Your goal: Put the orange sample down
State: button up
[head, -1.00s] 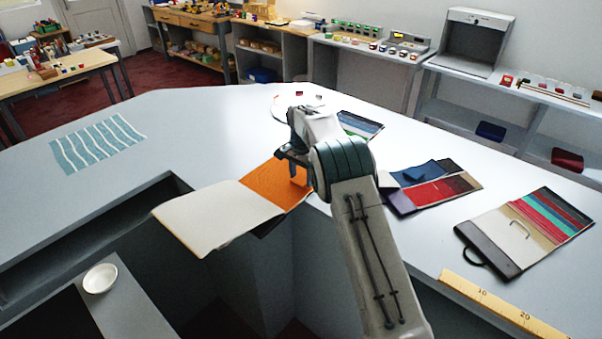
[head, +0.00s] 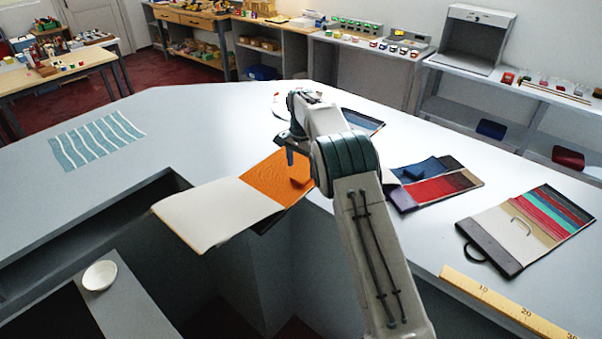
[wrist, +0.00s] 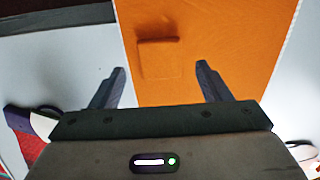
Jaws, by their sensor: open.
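The orange sample is a small flat square (head: 300,181) lying on the orange page (head: 268,176) of an open swatch book. In the wrist view the sample (wrist: 160,58) is nearly the same colour as the page, with only its edges and one corner tab showing. The book's pale page (head: 215,215) hangs out over the counter's inner edge. My gripper (head: 290,158) is open and empty above the orange page. In the wrist view its two fingers (wrist: 161,72) are spread wide, and the sample lies beyond their tips, apart from them.
A dark red and blue swatch folder (head: 435,185) and a handled striped folder (head: 525,230) lie to the right. A yellow ruler (head: 500,303) is at the front edge. A striped cloth (head: 97,139) lies left, and a white bowl (head: 100,275) stands lower left. The counter back left is clear.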

aim_at(302, 176)
notch_tip(302, 176, up, 9)
jog(key=s+d+r+n+t, duration=0.1)
jog(key=s+d+r+n, duration=0.1)
jog(key=s+d+r, duration=0.6)
jog(key=s+d+r+n+t, duration=0.1)
jog(key=s+d+r, duration=0.45)
jog(key=s, duration=0.45)
jog(key=s+d+f+n, duration=0.1)
jog(key=s+f, duration=0.1)
jog(key=s, duration=0.6)
jog(key=s+d+f+n+t, duration=0.1)
jog(key=s+d+f, duration=0.1)
jog(key=s, duration=0.6)
jog(key=s+d+f+n+t, duration=0.1)
jog(key=s+d+f+n, duration=0.1)
jog(key=s, duration=0.6)
jog(key=shift+s+d+f, duration=0.15)
jog(key=shift+s+f, duration=0.25)
jog(key=shift+f, duration=0.4)
jog(key=shift+f+b, duration=0.15)
jog(key=shift+b, duration=0.15)
jog(key=shift+f+b, duration=0.35)
